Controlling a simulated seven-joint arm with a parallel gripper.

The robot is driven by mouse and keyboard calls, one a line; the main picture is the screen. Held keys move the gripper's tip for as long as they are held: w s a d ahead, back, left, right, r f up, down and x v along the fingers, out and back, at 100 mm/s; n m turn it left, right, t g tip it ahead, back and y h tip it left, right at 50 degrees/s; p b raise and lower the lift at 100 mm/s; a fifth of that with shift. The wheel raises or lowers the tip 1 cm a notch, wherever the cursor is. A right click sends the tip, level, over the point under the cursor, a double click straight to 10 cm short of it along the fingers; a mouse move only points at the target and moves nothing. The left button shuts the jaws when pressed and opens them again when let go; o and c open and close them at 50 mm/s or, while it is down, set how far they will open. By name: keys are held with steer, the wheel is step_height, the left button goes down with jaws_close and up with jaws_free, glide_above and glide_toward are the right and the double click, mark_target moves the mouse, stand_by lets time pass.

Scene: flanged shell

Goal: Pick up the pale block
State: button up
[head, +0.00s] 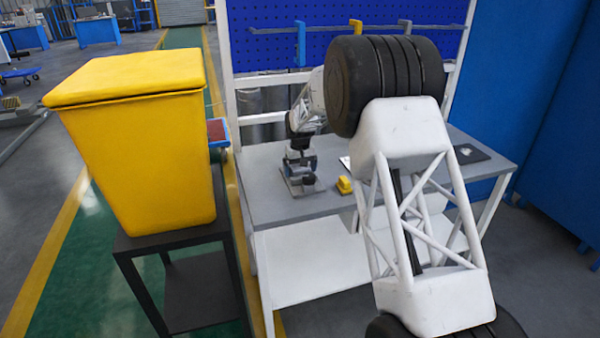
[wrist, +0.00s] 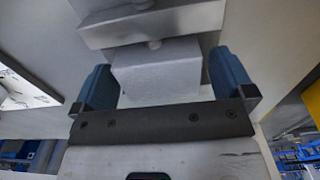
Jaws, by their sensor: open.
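The pale block (wrist: 157,72) is a light grey box in the wrist view, lying between the two blue fingers of my gripper (wrist: 162,66). The fingers are open. A gap shows between the block and the right finger; the left finger is very close to the block, and I cannot tell whether it touches. In the head view my gripper (head: 300,181) is low over the grey workbench (head: 268,208), beyond my elbow. The block cannot be made out there.
A metal stepped part (wrist: 150,25) with rounded studs lies just beyond the block. A small yellow object (head: 344,185) sits right of my gripper on the bench. A dark flat pad (head: 470,153) lies farther right. A large yellow bin (head: 140,140) stands left on a dark stand.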

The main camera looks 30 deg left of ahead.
stand_by(0.5)
steer(key=c, duration=1.1)
